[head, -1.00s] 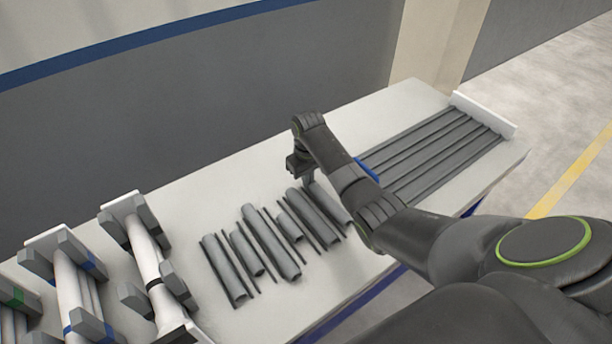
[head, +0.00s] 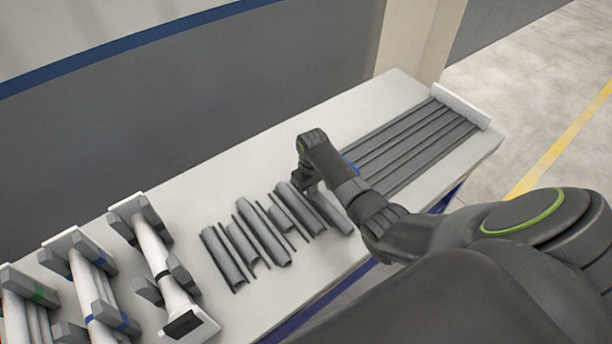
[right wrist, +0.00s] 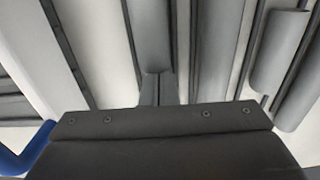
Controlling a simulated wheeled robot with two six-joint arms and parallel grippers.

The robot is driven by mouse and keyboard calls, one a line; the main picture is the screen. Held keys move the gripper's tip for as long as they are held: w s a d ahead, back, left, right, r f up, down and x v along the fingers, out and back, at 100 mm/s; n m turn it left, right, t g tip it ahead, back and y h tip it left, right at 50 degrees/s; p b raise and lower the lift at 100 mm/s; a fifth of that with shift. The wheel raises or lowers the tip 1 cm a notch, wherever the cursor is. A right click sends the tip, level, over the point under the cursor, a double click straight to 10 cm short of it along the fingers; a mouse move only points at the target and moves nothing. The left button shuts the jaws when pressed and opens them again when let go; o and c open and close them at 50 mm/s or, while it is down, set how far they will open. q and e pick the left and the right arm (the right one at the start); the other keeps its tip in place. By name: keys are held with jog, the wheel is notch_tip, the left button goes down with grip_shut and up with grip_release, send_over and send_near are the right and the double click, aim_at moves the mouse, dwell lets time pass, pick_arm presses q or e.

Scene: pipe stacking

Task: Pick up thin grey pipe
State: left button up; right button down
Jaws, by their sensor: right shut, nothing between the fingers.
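Several grey pipes, thick and thin by turns, lie side by side on the white table. A thin grey pipe (head: 283,236) lies between two thicker ones (head: 264,235) in the head view. My right gripper (head: 307,188) is over the right part of this row. In the right wrist view its fingers (right wrist: 156,90) are closed together and empty, pointing at the pipes. A thin pipe (right wrist: 184,45) runs just right of the fingertips there. Contact cannot be told. My left gripper is out of view.
Long grey bars lie in a rack (head: 415,140) at the table's far right. White and grey holders (head: 150,240) with blue and green marks stand at the left. The table behind the pipe row (head: 235,175) is clear.

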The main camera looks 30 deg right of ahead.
aim_at(339, 219)
jog(key=s+p, duration=0.3)
jog(key=s+d+p, duration=0.1)
jog(key=s+p, duration=0.2)
jog(key=s, duration=0.1)
jog(key=s+p, duration=0.4)
jog(key=shift+d+r, duration=0.25)
jog(key=shift+s+f, duration=0.2)
jog(key=shift+s, duration=0.3)
